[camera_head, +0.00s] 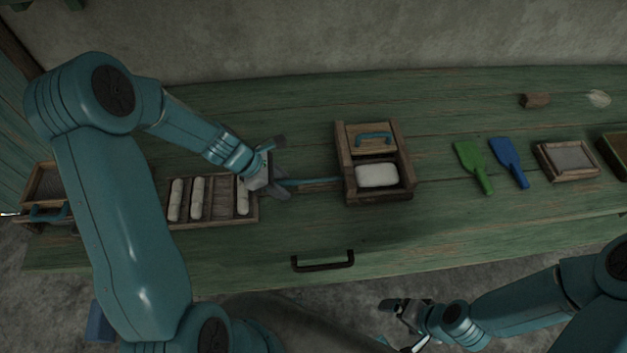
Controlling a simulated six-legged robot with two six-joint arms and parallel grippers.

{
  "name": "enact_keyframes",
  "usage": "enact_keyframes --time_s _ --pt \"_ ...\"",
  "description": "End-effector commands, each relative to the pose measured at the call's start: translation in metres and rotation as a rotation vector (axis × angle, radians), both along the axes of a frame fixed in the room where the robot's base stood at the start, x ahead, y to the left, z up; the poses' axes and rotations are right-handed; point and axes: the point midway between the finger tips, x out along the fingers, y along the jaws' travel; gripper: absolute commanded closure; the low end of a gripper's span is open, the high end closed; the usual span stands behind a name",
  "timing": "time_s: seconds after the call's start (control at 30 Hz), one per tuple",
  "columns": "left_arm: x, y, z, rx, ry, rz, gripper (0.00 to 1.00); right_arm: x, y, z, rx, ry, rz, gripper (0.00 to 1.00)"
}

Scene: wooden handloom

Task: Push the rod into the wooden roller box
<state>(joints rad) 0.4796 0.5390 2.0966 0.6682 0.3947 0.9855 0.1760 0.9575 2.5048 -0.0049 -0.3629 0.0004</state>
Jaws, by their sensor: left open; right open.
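The wooden roller box (400,192) stands on the green table near the middle of the view. It has a lid-like wooden board with a blue handle (374,137) at its back, and a white block (377,175) lies in its front part. A thin blue rod (313,182) lies level at the box's left side, its right end at the box wall. My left gripper (280,167) is open at the rod's left end; I cannot tell whether it touches the rod. My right gripper (388,306) is open and empty, low in front of the table.
A wooden tray (213,214) with several pale rolls is beside my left gripper. Green (472,162) and blue (510,160) scrapers and a framed grey pad (568,160) lie to the right. A dark drawer handle (322,262) is on the table front.

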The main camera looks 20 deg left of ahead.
Motion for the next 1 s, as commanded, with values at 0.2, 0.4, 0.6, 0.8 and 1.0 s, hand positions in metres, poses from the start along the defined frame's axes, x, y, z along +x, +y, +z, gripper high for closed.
enact_keyframes --time_s 0.2,0.4,0.6,0.8,1.0 --pt "0.001 -0.001 0.0 0.001 -0.001 0.0 0.54 0.0 0.0 0.0 0.0 0.0 0.0 0.04" --pt "0.001 0.0 0.0 0.0 0.0 -0.001 0.98 0.0 0.0 0.0 0.0 0.0 0.0 0.04" --pt "0.006 -0.009 0.001 0.0 -0.002 -0.005 0.98 0.0 0.0 0.001 0.0 0.0 0.0 0.04" --pt "0.024 -0.039 0.002 0.0 -0.001 -0.005 0.98 0.0 0.0 0.006 0.0 0.0 0.0 0.04" --pt "0.043 -0.069 0.002 0.0 -0.001 -0.005 0.98 0.0 0.0 0.012 0.0 0.0 0.0 0.04"
